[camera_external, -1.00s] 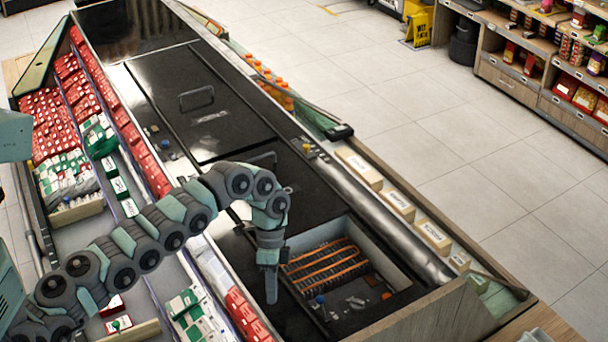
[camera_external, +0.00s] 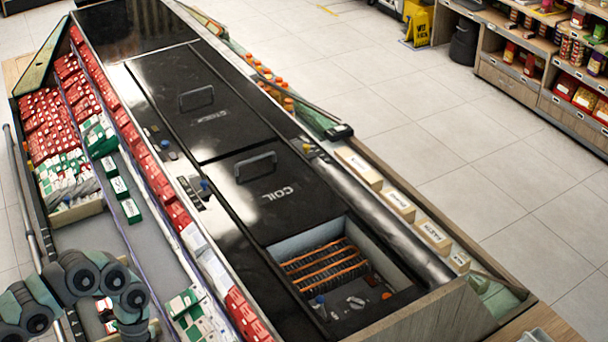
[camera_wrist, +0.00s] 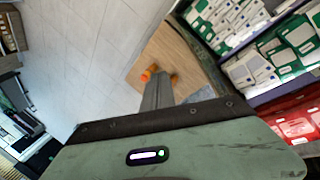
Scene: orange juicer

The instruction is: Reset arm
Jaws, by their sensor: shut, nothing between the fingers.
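My arm is folded back at the lower left of the external view, its links curled near the bottom edge. My gripper (camera_external: 135,328) hangs at the end of these links, pointing down, partly cut off by the bottom edge. In the wrist view my gripper (camera_wrist: 158,92) shows as one narrow grey form with its fingers together. It holds nothing.
The black counter (camera_external: 215,135) has lids with handles and an open bin (camera_external: 380,275) with orange-striped dark contents. Red packets (camera_external: 45,120) and green-and-white boxes (camera_external: 192,310) fill the shelf trays at left. Tiled floor (camera_external: 450,130) lies open at right.

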